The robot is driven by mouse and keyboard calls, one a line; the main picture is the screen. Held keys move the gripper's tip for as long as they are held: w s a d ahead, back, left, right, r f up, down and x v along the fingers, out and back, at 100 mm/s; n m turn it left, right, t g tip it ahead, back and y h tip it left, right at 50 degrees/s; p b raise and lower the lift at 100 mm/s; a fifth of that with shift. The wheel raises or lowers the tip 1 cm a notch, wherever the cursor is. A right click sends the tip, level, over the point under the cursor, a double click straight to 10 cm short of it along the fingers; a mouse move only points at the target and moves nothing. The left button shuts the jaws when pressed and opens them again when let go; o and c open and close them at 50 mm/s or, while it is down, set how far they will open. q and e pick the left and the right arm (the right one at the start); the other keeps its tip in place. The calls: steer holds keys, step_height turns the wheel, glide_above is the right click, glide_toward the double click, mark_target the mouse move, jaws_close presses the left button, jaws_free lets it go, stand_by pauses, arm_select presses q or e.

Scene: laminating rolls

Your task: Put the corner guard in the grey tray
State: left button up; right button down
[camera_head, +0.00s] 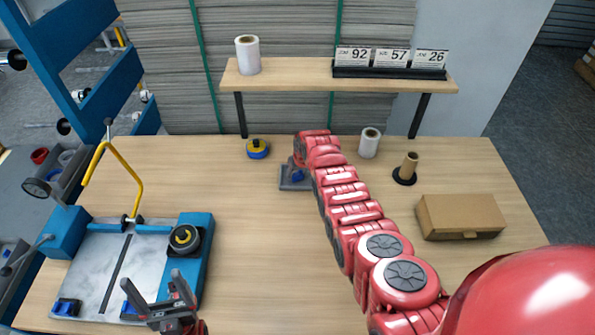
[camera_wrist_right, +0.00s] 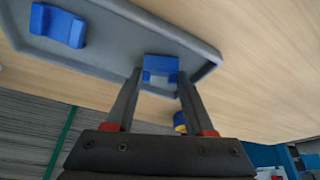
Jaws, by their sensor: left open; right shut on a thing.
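The grey tray (camera_head: 284,184) lies on the table right of centre; it also shows in the right wrist view (camera_wrist_right: 110,62). My right gripper (camera_wrist_right: 158,78) is shut on a blue corner guard (camera_wrist_right: 160,66), which is between its fingertips at the tray's near edge. I cannot tell whether the guard touches the tray floor. A second blue corner guard (camera_wrist_right: 57,25) lies in the tray. In the head view my right arm hides most of this.
Blue pieces sit at the board's front corners (camera_head: 66,307). A yellow-blue tape roll (camera_head: 257,149), a white roll (camera_head: 369,143), a brown core on a black stand (camera_head: 406,170) and a cardboard box (camera_head: 459,217) stand around. A shelf (camera_head: 290,76) spans the back. The table's middle is clear.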

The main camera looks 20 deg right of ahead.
steer(key=shift+f, duration=0.15)
steer(key=shift+c, duration=1.3)
jaws_free()
